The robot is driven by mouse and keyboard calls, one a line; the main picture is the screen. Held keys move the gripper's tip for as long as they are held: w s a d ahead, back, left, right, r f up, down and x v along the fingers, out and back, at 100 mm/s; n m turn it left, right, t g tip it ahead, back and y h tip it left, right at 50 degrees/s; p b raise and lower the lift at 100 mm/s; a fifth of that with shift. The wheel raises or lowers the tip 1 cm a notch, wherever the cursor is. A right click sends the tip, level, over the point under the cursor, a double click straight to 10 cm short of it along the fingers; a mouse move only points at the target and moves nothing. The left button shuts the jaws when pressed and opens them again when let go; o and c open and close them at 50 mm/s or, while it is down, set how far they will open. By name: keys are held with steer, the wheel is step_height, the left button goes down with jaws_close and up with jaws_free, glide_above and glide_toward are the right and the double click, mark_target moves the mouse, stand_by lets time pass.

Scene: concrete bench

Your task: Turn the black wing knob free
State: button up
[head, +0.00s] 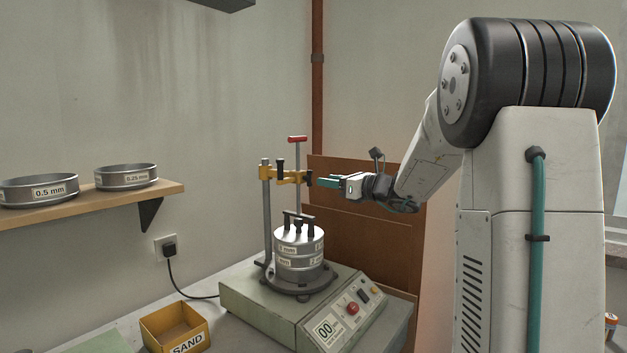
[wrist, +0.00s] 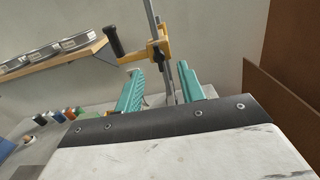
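The black wing knob (head: 309,178) sits at the right end of the yellow clamp bar (head: 291,177), by the rod with the red handle (head: 297,139). In the wrist view the dark knob (wrist: 154,53) shows on the clamp bar (wrist: 133,54), beyond the fingertips. My gripper (head: 322,182) points left at the knob, at about its height. In the wrist view its teal fingers (wrist: 160,69) are apart with nothing between their tips. Whether a fingertip touches the knob I cannot tell. Below the bar stands a sieve stack (head: 299,252) with a black-legged piece on its lid.
The shaker (head: 262,310) under the stack has a control panel. A yellow sand box (head: 175,329) stands to its left. A shelf (head: 98,203) with two sieves is on the left wall. A brown board (head: 350,240) leans behind my gripper. A black upright handle (head: 281,168) rises from the bar.

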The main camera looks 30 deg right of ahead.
mark_target(312, 178)
steer(key=x, duration=0.5)
steer(key=shift+w+a, duration=0.2)
steer(key=shift+w, duration=0.1)
